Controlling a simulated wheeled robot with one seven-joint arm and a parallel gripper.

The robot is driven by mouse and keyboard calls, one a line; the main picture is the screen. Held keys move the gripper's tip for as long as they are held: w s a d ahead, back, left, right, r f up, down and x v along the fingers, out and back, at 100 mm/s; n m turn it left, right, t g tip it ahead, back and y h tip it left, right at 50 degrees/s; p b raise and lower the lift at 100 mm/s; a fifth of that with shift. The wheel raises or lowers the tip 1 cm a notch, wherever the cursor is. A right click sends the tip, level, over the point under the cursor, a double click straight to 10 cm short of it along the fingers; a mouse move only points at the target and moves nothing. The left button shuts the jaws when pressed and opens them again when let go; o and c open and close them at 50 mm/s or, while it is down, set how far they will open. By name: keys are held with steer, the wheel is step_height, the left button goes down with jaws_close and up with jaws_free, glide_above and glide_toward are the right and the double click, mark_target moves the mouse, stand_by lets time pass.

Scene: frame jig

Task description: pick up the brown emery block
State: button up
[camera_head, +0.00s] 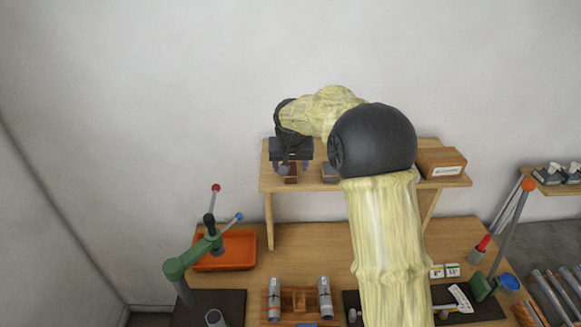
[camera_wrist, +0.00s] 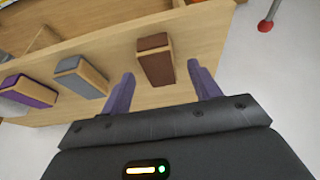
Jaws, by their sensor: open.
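The brown emery block (camera_wrist: 155,58) lies on the wooden shelf in the wrist view. It has a dark reddish-brown top and a lighter wood-coloured side. My gripper (camera_wrist: 162,72) is open, with its two purple fingers apart and the block between and just beyond their tips. No finger visibly touches it. In the head view my gripper (camera_head: 291,165) is over the left end of the raised shelf (camera_head: 266,183), with the brown block (camera_head: 291,179) showing below it. The exact height gap cannot be told.
A grey-topped block (camera_wrist: 80,76) and a purple-topped block (camera_wrist: 28,90) lie in a row beside the brown one. A cardboard box (camera_head: 441,163) stands at the shelf's right end. An orange tray (camera_head: 225,250) and a green clamp (camera_head: 190,258) are on the bench below.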

steer(key=shift+x, duration=0.9)
steer(key=shift+s, duration=0.15)
steer(key=shift+f, duration=0.1)
steer(key=shift+c, duration=0.9)
steer(key=c, duration=0.9)
